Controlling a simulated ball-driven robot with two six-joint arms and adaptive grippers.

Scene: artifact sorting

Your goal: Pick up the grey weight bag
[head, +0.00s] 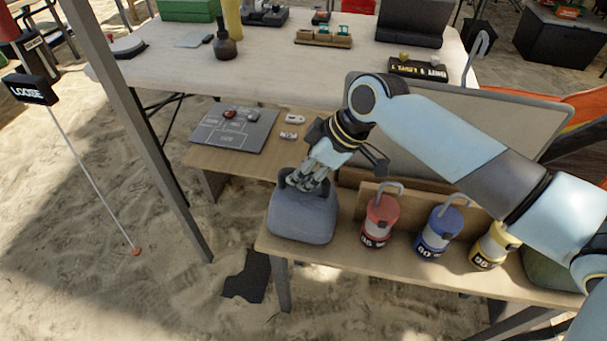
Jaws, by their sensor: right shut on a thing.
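The grey weight bag (303,220) is a soft, rounded block with a handle on top. It is at the left end of the low wooden bench, and its left part seems to reach past the bench's edge. My right gripper (308,180) comes down from above and is shut on the bag's handle. The fingers hide part of the handle and the bag's top. I cannot tell whether the bag's underside touches the bench. My left gripper is not in view.
Red (380,219), blue (438,231) and yellow (492,246) hooked canisters stand right of the bag on the bench. A grey board (233,130) lies on the lower shelf behind. A metal post (150,130) stands left. A large pale table (270,65) is behind.

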